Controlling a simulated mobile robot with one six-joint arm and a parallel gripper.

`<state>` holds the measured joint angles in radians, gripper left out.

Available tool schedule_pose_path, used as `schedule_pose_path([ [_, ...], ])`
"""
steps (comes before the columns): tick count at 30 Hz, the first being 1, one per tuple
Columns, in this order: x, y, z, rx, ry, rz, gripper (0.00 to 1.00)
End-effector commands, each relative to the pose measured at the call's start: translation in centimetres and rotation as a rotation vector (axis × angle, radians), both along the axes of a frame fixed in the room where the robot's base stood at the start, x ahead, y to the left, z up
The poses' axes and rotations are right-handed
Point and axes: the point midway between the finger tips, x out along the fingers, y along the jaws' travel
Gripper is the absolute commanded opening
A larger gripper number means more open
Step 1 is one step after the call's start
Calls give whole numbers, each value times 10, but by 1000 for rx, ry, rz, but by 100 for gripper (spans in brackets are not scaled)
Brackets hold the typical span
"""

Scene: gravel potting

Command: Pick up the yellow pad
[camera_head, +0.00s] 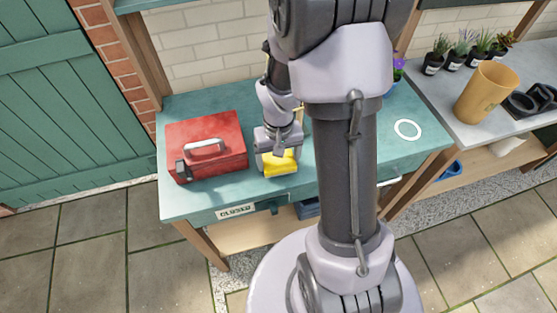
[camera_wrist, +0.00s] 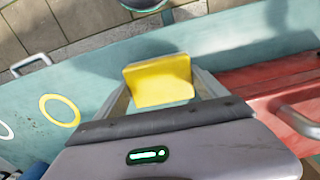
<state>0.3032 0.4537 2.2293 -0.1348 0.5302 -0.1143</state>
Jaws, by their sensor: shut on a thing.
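The yellow pad (camera_head: 281,163) is at my gripper (camera_head: 277,167), over the green workbench (camera_head: 205,204) near its front edge. In the wrist view the pad (camera_wrist: 159,82) sits between the two fingers of my gripper (camera_wrist: 163,85), which is shut on it. The pad looks like a plain yellow block. I cannot tell whether it touches the bench top or hangs just above it.
A red toolbox (camera_head: 206,146) with a grey handle stands close to the left of my gripper. A white ring (camera_head: 407,129) is marked on the bench at right. A tan pot (camera_head: 487,92) and several small potted plants stand on the grey counter at far right.

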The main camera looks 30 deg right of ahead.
Motion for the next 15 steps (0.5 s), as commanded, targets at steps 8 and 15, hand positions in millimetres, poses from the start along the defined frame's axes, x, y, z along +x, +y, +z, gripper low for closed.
schedule_pose_path([
  [8,-24,-5,27,1,2,-2,39],
  [15,-86,-15,33,1,3,-5,39],
])
